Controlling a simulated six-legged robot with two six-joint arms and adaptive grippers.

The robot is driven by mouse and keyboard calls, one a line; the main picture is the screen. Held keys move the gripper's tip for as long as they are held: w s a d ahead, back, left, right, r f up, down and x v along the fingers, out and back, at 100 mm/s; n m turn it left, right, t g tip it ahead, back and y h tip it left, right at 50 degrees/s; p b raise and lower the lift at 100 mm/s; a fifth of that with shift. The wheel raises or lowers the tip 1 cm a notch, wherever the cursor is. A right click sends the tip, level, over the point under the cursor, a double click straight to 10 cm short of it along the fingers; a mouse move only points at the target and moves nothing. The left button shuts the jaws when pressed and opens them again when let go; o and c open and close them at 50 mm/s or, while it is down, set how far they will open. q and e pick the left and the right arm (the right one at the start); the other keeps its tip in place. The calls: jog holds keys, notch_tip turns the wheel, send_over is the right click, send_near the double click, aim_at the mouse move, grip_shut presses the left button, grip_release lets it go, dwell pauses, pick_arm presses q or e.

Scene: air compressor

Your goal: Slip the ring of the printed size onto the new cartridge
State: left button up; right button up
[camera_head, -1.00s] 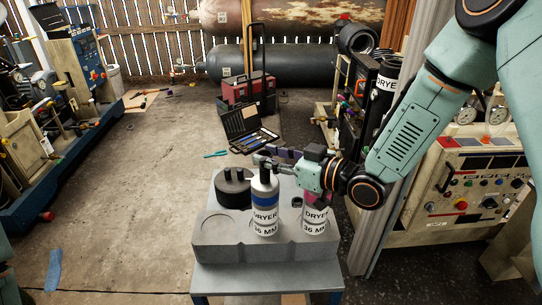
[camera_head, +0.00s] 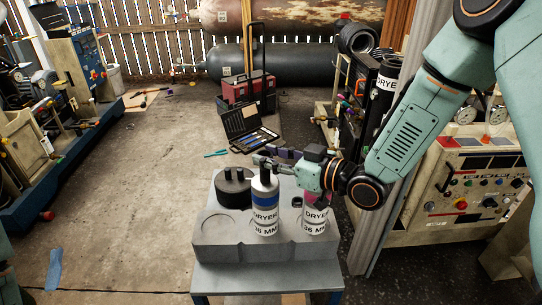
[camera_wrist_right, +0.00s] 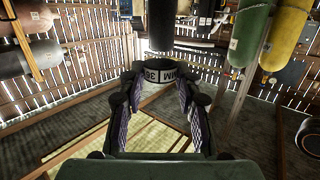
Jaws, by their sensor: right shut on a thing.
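A white DRYER 36 MM cartridge (camera_head: 265,219) with a blue band and dark neck stands upright on the grey holder (camera_head: 225,250). A second DRYER 36 MM cartridge (camera_head: 315,216), with a pink band, stands to its right, partly behind my right gripper. My right gripper (camera_head: 262,160) reaches in from the right at the blue-banded cartridge's top. Its fingertips show in the right wrist view (camera_wrist_right: 160,75), closed on a narrow pale ring (camera_wrist_right: 160,76) printed 36 MM. A dark cylinder (camera_wrist_right: 163,25) is above it; whether the ring touches it, I cannot tell. My left gripper is out of view.
A dark round piece with posts (camera_head: 234,190) and a small dark ring (camera_head: 297,203) are on the holder. An empty round recess (camera_head: 215,222) is at its left. An open tool case (camera_head: 248,128) lies on the floor behind. A control panel (camera_head: 465,190) stands at right.

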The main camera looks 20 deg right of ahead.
aim_at(269, 177)
dwell(0.3)
jog(key=shift+f+b, duration=2.2)
jog(key=shift+f, duration=0.85)
jog(key=o, duration=0.9)
jog(key=shift+r, duration=0.1)
jog(key=shift+s, duration=0.1)
jog(key=shift+v, duration=3.7)
